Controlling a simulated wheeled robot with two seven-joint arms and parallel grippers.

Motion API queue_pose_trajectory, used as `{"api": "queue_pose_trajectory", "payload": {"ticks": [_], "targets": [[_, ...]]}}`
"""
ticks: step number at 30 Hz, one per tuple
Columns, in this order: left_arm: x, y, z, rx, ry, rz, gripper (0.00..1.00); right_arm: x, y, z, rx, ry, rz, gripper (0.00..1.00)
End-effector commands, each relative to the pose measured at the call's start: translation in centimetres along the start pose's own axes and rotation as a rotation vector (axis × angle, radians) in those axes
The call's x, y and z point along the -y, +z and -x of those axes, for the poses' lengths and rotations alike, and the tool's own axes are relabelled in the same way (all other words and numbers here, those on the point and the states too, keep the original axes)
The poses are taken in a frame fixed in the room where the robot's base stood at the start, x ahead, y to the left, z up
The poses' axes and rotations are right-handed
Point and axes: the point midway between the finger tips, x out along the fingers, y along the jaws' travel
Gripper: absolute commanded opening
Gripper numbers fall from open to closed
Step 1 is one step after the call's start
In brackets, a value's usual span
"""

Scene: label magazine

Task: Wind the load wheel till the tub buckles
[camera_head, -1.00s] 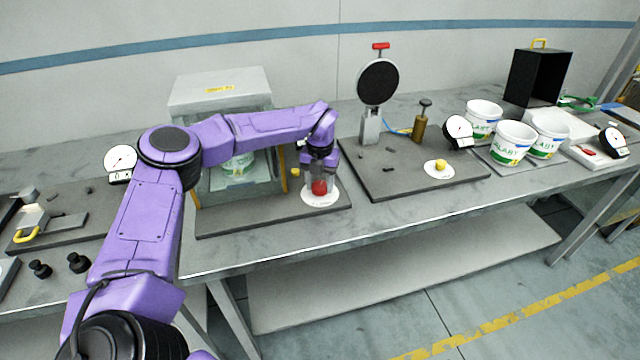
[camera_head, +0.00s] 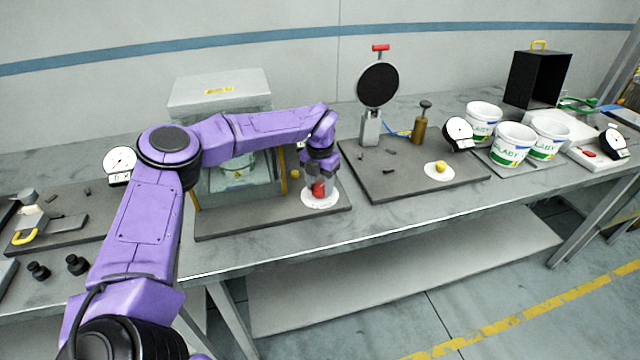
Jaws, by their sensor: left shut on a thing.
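The load wheel (camera_head: 308,202) is a white disc lying at the front right of a dark base plate. It carries a red knob (camera_head: 318,189). My left gripper (camera_head: 319,181) points down from above and is shut on the red knob, which it partly hides. Behind the wheel stands a grey-topped cabinet (camera_head: 222,92) with clear walls. The tub (camera_head: 238,164) is inside it, white with some green, partly hidden by my purple left arm. I cannot tell from here whether its wall is buckled. My right gripper is not in view.
A white dial gauge (camera_head: 119,160) stands left of the cabinet. To the right, another board (camera_head: 405,185) holds a black round plate (camera_head: 378,83), a brass pump (camera_head: 419,126) and a white disc with a yellow knob (camera_head: 440,167). Several white tubs (camera_head: 512,145) stand farther right.

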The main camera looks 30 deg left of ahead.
Motion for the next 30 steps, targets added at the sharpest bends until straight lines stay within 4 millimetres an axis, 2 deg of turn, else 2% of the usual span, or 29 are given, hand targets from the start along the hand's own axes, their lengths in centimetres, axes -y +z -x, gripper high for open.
{"api": "queue_pose_trajectory", "payload": {"ticks": [1,2,3,4,14,17,24,30], "targets": [[0.0,0.1,0.2,0.004,-0.001,0.001,0.2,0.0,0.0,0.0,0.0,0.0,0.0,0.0],[0.0,0.1,0.2,0.004,-0.001,0.001,0.6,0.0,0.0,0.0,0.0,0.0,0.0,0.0],[0.0,0.1,0.2,0.003,-0.001,0.002,0.73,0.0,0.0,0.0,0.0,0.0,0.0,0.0],[0.0,0.1,0.2,0.003,-0.001,0.002,0.76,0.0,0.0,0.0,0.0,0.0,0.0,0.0],[0.0,0.1,0.5,0.004,0.0,0.001,0.76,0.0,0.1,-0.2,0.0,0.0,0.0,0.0],[0.0,0.1,2.1,0.007,0.0,0.001,0.76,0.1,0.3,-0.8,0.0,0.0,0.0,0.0],[0.0,0.1,7.9,0.008,0.001,0.002,0.76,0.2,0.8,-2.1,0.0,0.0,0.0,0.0],[0.0,0.0,10.5,0.004,0.0,0.002,0.76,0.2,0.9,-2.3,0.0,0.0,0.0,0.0]]}}
